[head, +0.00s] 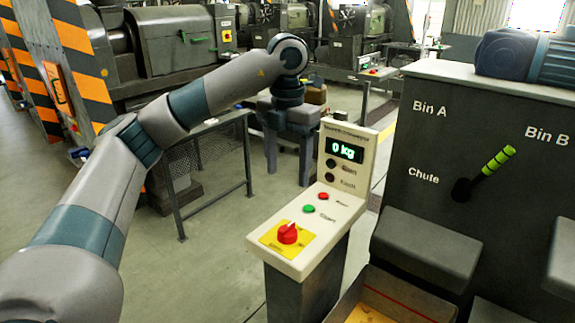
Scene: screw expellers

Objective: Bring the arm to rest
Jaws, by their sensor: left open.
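My left arm comes in from the left, reaches up across the picture and bends down at the wrist. My left gripper (287,172) hangs downward behind and left of the control console, its two fingers spread apart with nothing seen between them. It appears clear of the console (335,203). My right gripper is not in view.
The console shows "0 kg" and has a red knob (288,233) on a yellow plate. A wooden box (385,302) stands below. Open floor lies left.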

